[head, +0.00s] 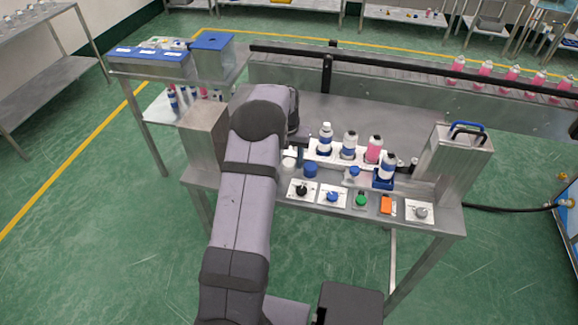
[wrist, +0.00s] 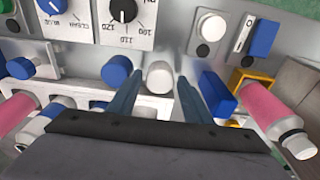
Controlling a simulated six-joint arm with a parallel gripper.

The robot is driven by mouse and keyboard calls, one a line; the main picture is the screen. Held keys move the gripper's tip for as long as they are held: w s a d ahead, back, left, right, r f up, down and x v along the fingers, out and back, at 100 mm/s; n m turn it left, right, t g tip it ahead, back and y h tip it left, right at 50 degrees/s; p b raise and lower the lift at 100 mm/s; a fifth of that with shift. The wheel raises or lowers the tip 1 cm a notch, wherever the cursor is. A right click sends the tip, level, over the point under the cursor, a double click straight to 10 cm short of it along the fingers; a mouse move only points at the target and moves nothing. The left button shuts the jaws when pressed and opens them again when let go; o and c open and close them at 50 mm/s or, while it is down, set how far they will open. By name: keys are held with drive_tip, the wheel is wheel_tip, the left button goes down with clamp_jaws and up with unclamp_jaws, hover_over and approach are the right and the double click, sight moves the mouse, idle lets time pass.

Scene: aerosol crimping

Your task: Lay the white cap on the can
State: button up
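The white cap (wrist: 159,77) stands on the steel bench between the tips of my gripper (wrist: 160,80) in the wrist view. Gaps show on both sides of the cap, so the blue fingers are open and not pressing on it. In the head view the white cap (head: 289,162) shows beside my arm, while my gripper is mostly hidden by it. Several cans stand nearby: a white one (head: 325,138), another white one (head: 349,146), a pink one (head: 374,150), and one (head: 387,168) in a blue holder. I cannot tell which can the task means.
A blue cap (wrist: 117,70) stands close beside the white cap. The control panels (head: 332,196) with knobs and buttons line the bench's front edge. A conveyor (head: 400,75) runs behind.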

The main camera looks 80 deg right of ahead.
sight(289, 163)
drive_tip(key=c, duration=0.4)
drive_tip(key=shift+o, duration=0.2)
drive_tip(key=shift+r, duration=0.15)
drive_tip(key=shift+r+p, duration=1.8)
drive_tip(key=shift+r, duration=0.55)
drive_tip(key=w+r+n+p, duration=0.2)
drive_tip(key=w+r+p, duration=0.1)
drive_tip(key=w+r, duration=0.1)
drive_tip(key=w+r+n+p, duration=0.2)
drive_tip(key=w+r+p, duration=0.1)
drive_tip(key=w, duration=0.3)
drive_tip(key=w+r+n+p, duration=0.1)
drive_tip(key=w+r+p, duration=0.1)
drive_tip(key=w+r, duration=0.3)
drive_tip(key=shift+w+a+r+n+t+p, duration=0.1)
drive_tip(key=shift+w+a+n+t+p, duration=0.1)
drive_tip(key=shift+w+n+t+p, duration=0.15)
drive_tip(key=shift+d+p, duration=0.2)
drive_tip(key=shift+p, duration=0.1)
